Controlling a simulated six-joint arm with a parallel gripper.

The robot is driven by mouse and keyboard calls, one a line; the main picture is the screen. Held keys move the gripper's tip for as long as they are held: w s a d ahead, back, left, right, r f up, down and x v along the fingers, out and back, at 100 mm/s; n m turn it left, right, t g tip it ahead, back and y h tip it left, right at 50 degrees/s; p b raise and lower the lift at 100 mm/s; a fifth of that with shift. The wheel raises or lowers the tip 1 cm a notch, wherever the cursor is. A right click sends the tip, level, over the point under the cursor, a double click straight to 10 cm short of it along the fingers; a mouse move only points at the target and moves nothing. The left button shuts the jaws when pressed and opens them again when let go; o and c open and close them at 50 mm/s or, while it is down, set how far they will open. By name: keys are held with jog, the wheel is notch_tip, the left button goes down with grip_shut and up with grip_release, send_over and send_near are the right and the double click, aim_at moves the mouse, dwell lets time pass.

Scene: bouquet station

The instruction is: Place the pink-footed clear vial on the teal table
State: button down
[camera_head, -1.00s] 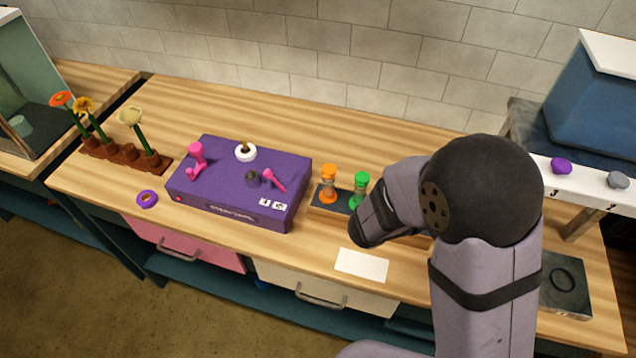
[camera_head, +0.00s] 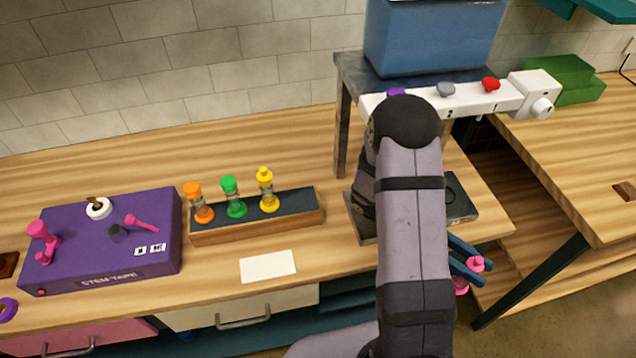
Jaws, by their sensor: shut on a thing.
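My gripper (camera_head: 467,262) extends from behind my arm at the lower right of the bench. Its dark blue fingers are shut on the pink-footed vial (camera_head: 475,265), whose pink ends show at and below the fingers. Its clear middle is mostly hidden, and I cannot tell which pink end is the foot. The vial is held in the air beyond the bench's right end. To the right stands a wood-topped table (camera_head: 575,170) with dark teal legs, apart from the vial.
A wooden rack (camera_head: 300,214) holds orange, green and yellow vials. A purple stem-tape box (camera_head: 105,245) is at left. A blue tank (camera_head: 430,38) stands over a white knob panel (camera_head: 465,100). Green blocks (camera_head: 560,80) sit at the right table's back; its middle is clear.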

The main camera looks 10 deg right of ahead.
aim_at(458, 289)
jog(key=shift+s+a+f+m+g+y, duration=0.1)
jog(key=shift+s+f+m+g+y, duration=0.15)
jog(key=shift+s+m+g+y, duration=0.35)
jog(key=w+a+m+t+y+b, duration=0.2)
jog(key=a+m+t+y, duration=0.1)
jog(key=a+m+y, duration=0.75)
jog(key=w+a+m+t+y+b, duration=0.25)
jog(key=a+m+t+y, duration=0.2)
jog(key=m+y, duration=0.65)
jog(key=w+a+r+m+t+y+b, duration=0.1)
jog(key=w+a+m+t+y, duration=0.2)
jog(key=w+a+t+y, duration=0.4)
jog(key=w+d+r+m+t+h+b, duration=0.2)
jog(key=w+m+t+h, duration=0.2)
jog(key=w+m+t, duration=0.1)
jog(key=w+d+r+m+t+h+b, duration=0.2)
jog(key=w+m+t+h, duration=0.3)
jog(key=w+t, duration=0.3)
jog(key=shift+w+d+r+m+t+b, duration=0.25)
jog(key=shift+r+m+t, duration=0.3)
jog(key=shift+r+t, duration=0.35)
jog(key=shift+a, duration=0.1)
